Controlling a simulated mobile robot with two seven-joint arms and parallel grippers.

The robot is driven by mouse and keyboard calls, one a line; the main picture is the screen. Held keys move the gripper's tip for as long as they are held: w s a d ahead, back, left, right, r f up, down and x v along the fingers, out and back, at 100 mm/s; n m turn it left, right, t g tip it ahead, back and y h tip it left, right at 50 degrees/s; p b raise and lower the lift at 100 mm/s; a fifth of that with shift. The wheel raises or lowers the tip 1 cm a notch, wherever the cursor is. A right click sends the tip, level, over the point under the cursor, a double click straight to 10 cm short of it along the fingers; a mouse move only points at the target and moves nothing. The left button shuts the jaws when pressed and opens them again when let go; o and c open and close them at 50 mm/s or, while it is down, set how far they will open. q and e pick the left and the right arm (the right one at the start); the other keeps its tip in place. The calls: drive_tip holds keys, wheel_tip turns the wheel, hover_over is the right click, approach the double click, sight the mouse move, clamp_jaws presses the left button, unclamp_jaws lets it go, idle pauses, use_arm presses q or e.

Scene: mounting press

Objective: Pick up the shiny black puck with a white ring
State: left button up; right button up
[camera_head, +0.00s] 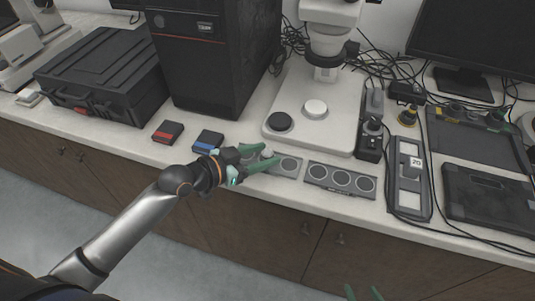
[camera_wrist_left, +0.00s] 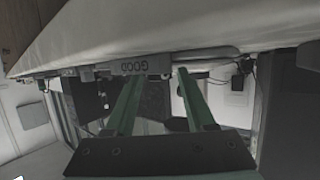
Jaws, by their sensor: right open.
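I cannot tell for sure which disc is the shiny black puck with a white ring. A black disc (camera_head: 280,122) lies on the microscope base, beside a white disc (camera_head: 315,108). Only my right gripper's green fingertips (camera_head: 363,292) show, apart, at the bottom edge.
A red-labelled box (camera_head: 168,132) and a blue-labelled box (camera_head: 207,141) lie left of the trays. The microscope (camera_head: 328,40) stands behind. A control box (camera_head: 369,138) and a long device (camera_head: 408,180) are to the right. The counter's front edge runs just before the trays.

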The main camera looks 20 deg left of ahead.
use_arm(q)
clamp_jaws()
drive_tip(key=shift+r, duration=0.15)
idle(0.4)
drive_tip(key=shift+r, duration=0.25)
wheel_tip(320, 180, up, 2)
drive_tip(key=shift+r, duration=0.1)
drive_tip(key=s+a+r+p, duration=0.3)
drive_tip(key=s+r+p, duration=0.4)
drive_tip(key=s+r, duration=0.3)
drive_tip(key=s, duration=0.3)
drive_tip(key=shift+s+p, duration=0.35)
drive_tip(key=shift+p, duration=0.05)
